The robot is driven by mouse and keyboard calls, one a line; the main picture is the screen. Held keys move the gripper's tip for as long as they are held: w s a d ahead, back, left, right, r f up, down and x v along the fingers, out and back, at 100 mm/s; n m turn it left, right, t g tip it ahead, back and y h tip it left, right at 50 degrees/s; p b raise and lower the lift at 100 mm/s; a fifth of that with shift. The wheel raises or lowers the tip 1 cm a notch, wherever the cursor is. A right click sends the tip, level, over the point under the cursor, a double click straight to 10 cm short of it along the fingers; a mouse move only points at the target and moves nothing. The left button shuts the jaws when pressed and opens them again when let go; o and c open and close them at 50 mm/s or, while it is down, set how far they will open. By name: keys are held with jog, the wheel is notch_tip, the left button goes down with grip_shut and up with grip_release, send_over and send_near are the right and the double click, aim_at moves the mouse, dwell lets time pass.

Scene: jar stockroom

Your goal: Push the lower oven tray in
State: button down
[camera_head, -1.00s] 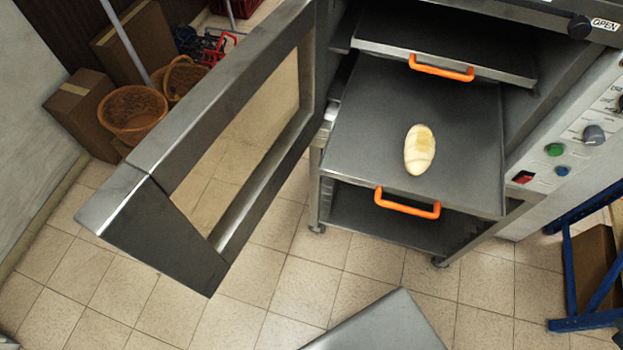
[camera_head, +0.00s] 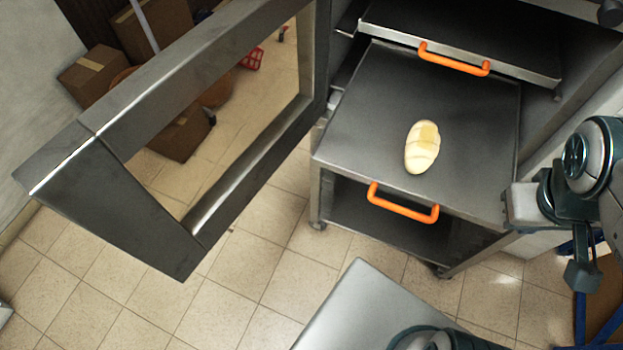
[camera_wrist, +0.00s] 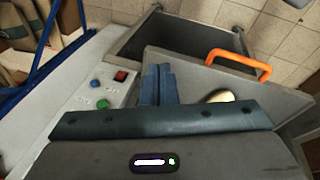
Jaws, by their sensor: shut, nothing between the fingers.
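The lower oven tray (camera_head: 360,110) is a dark flat sheet that sticks out of the open oven, with an orange handle (camera_head: 404,207) on its front edge. A pale bread loaf (camera_head: 422,147) lies on it. In the wrist view the tray (camera_wrist: 190,66), its orange handle (camera_wrist: 238,62) and part of the loaf (camera_wrist: 221,96) show beyond my fingers. My gripper (camera_wrist: 158,72) is shut and empty, its fingertips pointing toward the tray's side edge. Whether they touch the tray cannot be told. In the head view my arm is at the right, beside the tray.
The upper tray (camera_head: 450,48) with its orange handle sits further back. The open oven door (camera_head: 130,135) juts out at the left. The control panel (camera_wrist: 107,92) with its buttons is beside my fingers in the wrist view. Boxes (camera_head: 150,28) stand behind the door.

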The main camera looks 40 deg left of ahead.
jog(key=a+f+n+t+h+b, duration=0.1)
jog(key=a+f+n+h+b, duration=0.4)
jog(key=f+n+b, duration=0.4)
jog(key=n+t+y+b, duration=1.25)
jog(key=n+b, duration=0.55)
jog(key=n, duration=0.6)
send_near(319, 162)
jog(key=shift+t+h, duration=0.55)
jog(key=shift+h, duration=0.2)
jog(key=x, duration=0.2)
jog(key=b+x, duration=0.1)
jog(key=x, duration=0.1)
jog(key=a+x, duration=0.1)
jog(key=x, duration=0.1)
jog(key=shift+w+f+b, duration=0.3)
